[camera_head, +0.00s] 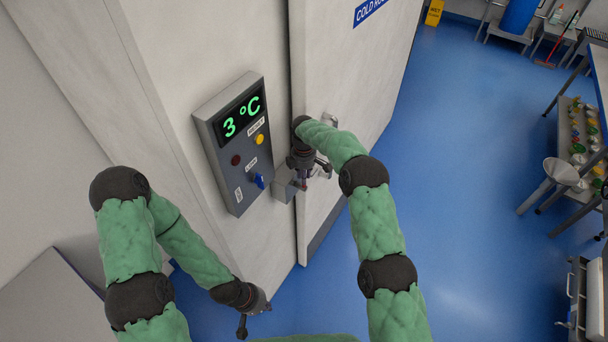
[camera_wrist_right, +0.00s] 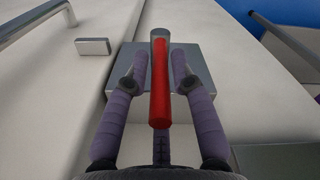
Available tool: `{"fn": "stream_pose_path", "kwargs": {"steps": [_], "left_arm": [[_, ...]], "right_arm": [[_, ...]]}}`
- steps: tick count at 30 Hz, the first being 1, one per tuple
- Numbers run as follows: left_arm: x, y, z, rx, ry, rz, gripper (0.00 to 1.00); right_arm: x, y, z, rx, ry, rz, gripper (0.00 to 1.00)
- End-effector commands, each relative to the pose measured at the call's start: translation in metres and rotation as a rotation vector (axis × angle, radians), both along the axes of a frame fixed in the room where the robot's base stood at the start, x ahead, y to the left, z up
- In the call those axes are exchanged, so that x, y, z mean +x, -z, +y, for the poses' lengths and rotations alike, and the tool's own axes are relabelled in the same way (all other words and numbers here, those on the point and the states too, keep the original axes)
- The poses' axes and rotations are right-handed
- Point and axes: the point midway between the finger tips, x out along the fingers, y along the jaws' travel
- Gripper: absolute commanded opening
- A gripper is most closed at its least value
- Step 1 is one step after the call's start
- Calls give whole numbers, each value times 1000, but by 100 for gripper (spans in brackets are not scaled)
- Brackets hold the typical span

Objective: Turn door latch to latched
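The door latch has a red handle (camera_wrist_right: 159,85) on a grey metal plate (camera_wrist_right: 128,75), seen in the right wrist view. The handle lies lengthwise between the fingers of my right gripper (camera_wrist_right: 158,75), with a gap on both sides, so the gripper is open around it. In the head view, the latch's grey housing (camera_head: 283,189) sits at the door seam, and my right gripper (camera_head: 304,182) is in front of it, hiding the handle. The cold room door (camera_head: 345,60) looks closed against its frame. My left gripper (camera_head: 257,318) hangs low, empty, its fingers apart.
A control panel (camera_head: 230,150) showing 3 °C is on the wall left of the latch. A metal pull handle (camera_wrist_right: 35,20) and a small metal block (camera_wrist_right: 93,46) are on the door side. Blue floor (camera_head: 460,170) is clear right of the door; a shelf cart (camera_head: 575,140) stands further right.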

Motion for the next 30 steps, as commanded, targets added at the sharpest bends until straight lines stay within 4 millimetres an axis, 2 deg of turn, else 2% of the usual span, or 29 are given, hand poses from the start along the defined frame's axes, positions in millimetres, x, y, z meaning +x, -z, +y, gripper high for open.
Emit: {"fn": "stream_pose_path", "kwargs": {"steps": [10, 11, 13, 22, 30], "left_arm": [[0, -1, 0, 0, 0, 0, 0], [0, -1, 0, 0, 0, 0, 0], [0, -1, 0, 0, 0, 0, 0], [0, 2, 0, 0, 0, 0, 0], [0, 19, 0, 0, 0, 0, 0]], "right_arm": [[0, 5, 0, 0, 1, 0, 25], [0, 5, 0, 0, 1, 0, 20], [0, 5, 0, 0, 0, 0, 0], [1, 5, -1, 3, 2, 5, 0], [7, 8, -6, 40, 8, 61, 0]]}}
